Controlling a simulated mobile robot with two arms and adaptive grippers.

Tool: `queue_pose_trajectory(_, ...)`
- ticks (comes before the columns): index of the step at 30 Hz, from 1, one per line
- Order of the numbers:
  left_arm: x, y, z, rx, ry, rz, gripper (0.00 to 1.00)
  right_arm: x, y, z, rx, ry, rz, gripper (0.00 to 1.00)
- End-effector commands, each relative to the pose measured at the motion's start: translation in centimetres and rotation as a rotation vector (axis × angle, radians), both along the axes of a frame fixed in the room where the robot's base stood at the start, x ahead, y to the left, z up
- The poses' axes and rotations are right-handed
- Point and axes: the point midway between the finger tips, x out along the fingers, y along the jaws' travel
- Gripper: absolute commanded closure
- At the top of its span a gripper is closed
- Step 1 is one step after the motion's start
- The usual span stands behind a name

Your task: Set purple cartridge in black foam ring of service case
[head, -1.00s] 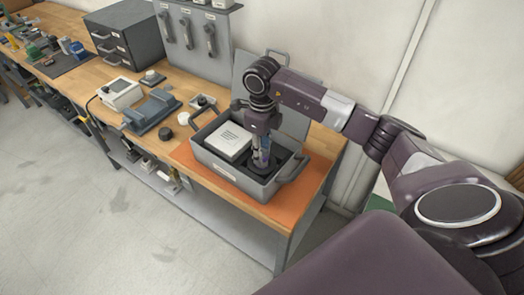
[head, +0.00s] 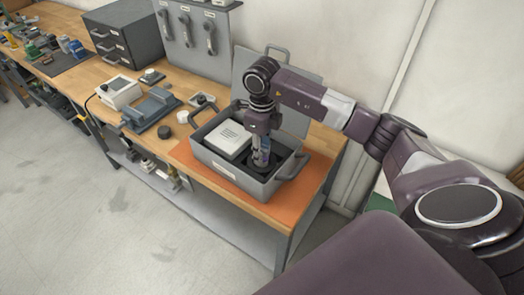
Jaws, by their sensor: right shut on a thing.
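The grey service case (head: 232,176) stands open on the orange mat, with dark foam inside its right part. My right gripper (head: 262,152) points straight down into that part of the case. It is shut on the purple cartridge (head: 266,145), of which only a small bluish-purple strip shows between the fingers. The cartridge looks upright. The black foam ring (head: 257,168) shows as a dark patch around and below the fingertips. I cannot tell whether the cartridge is seated in it. My left gripper is not in view.
A white box (head: 229,138) fills the case's left part. The raised lid stands behind, and a handle (head: 294,166) sticks out at right. The orange mat (head: 312,184) has free room at right.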

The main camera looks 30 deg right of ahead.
Motion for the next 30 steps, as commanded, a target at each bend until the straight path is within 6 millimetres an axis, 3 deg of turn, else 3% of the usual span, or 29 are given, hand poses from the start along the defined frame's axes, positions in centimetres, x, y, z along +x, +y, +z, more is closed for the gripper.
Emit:
queue_pose_trajectory(4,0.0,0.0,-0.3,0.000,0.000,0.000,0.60,0.0,0.0,-0.4,0.000,0.000,-0.001,0.97)
queue_pose_trajectory(5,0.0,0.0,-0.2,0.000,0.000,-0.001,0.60,0.0,0.0,-0.2,0.000,0.000,-0.001,0.69)
queue_pose_trajectory(6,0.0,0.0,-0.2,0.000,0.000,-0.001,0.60,0.0,0.0,-0.2,0.000,0.000,-0.001,0.65)
queue_pose_trajectory(17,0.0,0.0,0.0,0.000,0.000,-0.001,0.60,0.0,0.0,0.0,0.000,0.000,0.000,0.65)
queue_pose_trajectory(30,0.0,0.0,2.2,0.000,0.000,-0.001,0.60,0.0,0.0,3.5,0.000,-0.001,0.000,0.65)
